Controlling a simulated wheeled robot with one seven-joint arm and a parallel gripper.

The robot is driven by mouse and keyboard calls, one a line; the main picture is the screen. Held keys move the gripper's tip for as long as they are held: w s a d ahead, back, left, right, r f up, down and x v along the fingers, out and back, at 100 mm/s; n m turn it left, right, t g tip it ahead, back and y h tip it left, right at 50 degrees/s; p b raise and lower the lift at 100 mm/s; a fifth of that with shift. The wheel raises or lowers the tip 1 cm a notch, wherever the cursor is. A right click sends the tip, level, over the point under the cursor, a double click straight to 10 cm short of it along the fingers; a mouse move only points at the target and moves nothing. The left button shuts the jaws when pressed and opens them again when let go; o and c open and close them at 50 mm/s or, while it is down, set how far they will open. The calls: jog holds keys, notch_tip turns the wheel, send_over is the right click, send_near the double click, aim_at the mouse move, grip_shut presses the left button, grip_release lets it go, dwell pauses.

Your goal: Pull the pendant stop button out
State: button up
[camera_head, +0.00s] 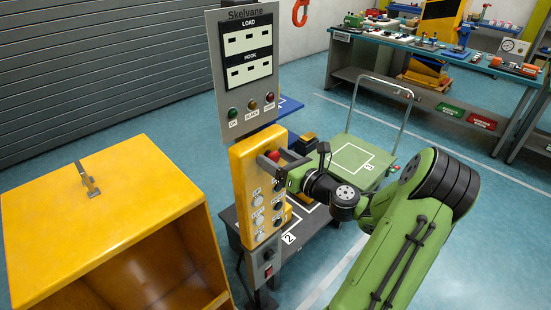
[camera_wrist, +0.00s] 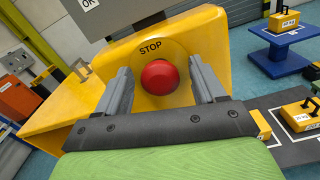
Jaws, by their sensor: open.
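The red stop button (camera_wrist: 160,77) sits on the yellow pendant (camera_wrist: 205,42) under the word STOP in the wrist view. My gripper (camera_wrist: 161,84) is open, with one finger on each side of the button and a visible gap to it on both sides. In the head view the red button (camera_head: 273,155) shows at the top of the pendant (camera_head: 243,170), with my gripper (camera_head: 284,166) at its front right. Whether the fingertips touch the pendant face cannot be told.
A grey display panel (camera_head: 227,75) stands above the pendant. Several round pale buttons run down the pendant below the stop button. A yellow open box (camera_head: 105,190) stands at the left. A green cart (camera_head: 345,155) and a grey table (camera_head: 310,240) are behind my arm.

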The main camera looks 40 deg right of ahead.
jog(key=shift+w, duration=0.3)
jog(key=shift+c, duration=0.4)
grip_shut()
